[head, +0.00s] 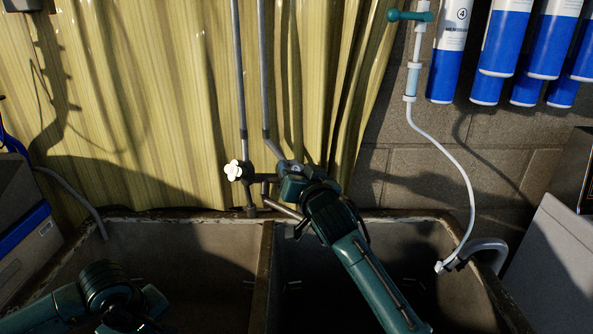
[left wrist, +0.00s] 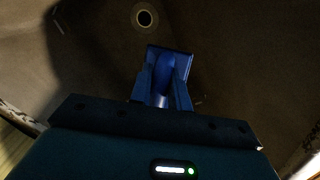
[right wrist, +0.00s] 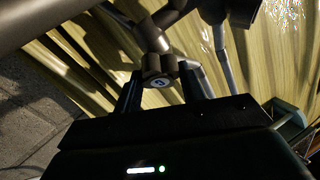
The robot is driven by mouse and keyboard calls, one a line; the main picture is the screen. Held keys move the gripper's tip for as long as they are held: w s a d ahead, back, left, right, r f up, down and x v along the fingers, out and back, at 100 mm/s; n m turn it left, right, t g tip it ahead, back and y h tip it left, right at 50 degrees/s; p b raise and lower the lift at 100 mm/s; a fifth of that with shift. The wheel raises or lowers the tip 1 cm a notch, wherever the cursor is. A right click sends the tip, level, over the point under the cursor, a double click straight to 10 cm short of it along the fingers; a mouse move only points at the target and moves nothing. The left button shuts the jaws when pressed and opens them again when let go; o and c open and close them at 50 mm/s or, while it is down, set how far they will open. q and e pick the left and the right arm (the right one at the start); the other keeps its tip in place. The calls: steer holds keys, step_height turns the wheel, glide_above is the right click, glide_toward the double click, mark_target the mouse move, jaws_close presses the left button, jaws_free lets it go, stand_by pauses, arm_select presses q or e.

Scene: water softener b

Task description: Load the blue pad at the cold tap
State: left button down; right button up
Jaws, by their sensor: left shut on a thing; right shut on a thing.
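In the left wrist view, my left gripper (left wrist: 163,88) is shut on a blue pad (left wrist: 171,59), held above the dark sink basin. In the head view only the back of my left gripper (head: 145,312) shows, low over the left basin; the pad is hidden there. My right gripper (head: 292,178) reaches up to the faucet at the back of the sink. In the right wrist view, my right gripper (right wrist: 163,88) is shut on a round tap knob (right wrist: 158,80) with a mark on its face. The other tap handle, white (head: 235,170), stands to the left, apart from the gripper.
A double sink has a divider (head: 262,275) down its middle. A drain (left wrist: 145,19) shows in the left wrist view. Pipes (head: 240,70) rise before a yellow curtain (head: 150,90). At right hang a thin hose (head: 463,165) and blue-white filters (head: 507,40).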

steer(key=o, duration=1)
steer(key=v, duration=1.2)
